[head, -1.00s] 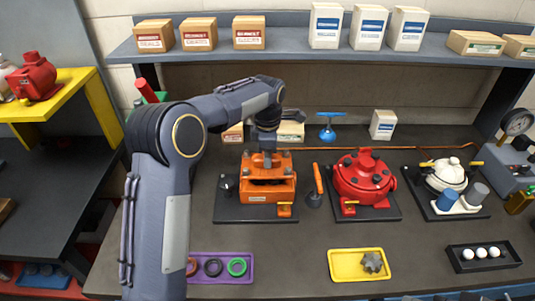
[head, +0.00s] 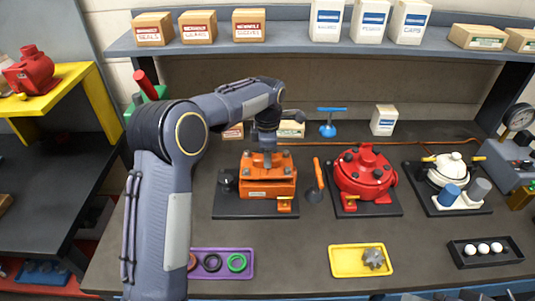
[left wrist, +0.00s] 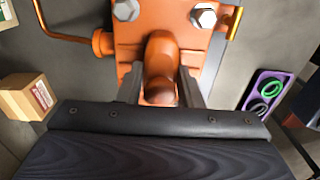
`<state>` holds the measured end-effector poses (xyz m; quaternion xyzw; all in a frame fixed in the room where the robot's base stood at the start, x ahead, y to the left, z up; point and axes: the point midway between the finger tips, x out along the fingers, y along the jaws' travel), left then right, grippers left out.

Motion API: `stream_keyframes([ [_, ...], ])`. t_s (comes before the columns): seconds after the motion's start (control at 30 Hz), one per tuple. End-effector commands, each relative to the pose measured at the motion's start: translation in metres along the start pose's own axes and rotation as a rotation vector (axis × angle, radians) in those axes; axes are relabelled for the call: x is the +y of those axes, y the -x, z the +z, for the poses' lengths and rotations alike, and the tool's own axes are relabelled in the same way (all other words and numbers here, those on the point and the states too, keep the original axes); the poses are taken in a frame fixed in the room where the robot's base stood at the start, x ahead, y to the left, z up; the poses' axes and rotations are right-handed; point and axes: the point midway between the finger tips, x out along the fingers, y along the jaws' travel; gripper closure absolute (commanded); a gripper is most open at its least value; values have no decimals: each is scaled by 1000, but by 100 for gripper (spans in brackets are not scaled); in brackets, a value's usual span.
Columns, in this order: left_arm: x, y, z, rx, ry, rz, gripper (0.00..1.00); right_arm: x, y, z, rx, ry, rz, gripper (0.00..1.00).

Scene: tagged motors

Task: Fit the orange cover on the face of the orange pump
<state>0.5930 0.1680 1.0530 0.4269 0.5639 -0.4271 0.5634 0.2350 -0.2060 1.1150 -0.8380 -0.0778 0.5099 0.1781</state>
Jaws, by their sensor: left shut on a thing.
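The orange pump (head: 263,190) sits on a dark base plate near the middle of the bench. The orange cover (head: 266,167) appears at the top of the pump, under my left gripper (head: 267,150). In the left wrist view, my left gripper (left wrist: 160,92) is shut on a rounded orange handle (left wrist: 160,62), which I take to be the cover's. Silver hex bolts (left wrist: 204,18) show beyond the handle on orange metal. I cannot tell whether the cover sits flush on the face, as the gripper hides the joint. My right gripper is not in view.
A red pump (head: 365,180) stands to the right, with an orange-handled tool (head: 318,180) between. A purple tray (head: 222,276) with rings and a yellow tray (head: 345,262) with a grey part lie in front. A shelf (head: 290,52) with boxes runs behind, above the arm.

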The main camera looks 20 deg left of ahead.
Motion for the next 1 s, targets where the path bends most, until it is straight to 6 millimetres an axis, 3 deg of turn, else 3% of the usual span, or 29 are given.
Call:
stream_keyframes([
  [1.0,1,-21,0,-1,0,4,100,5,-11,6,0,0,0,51],
])
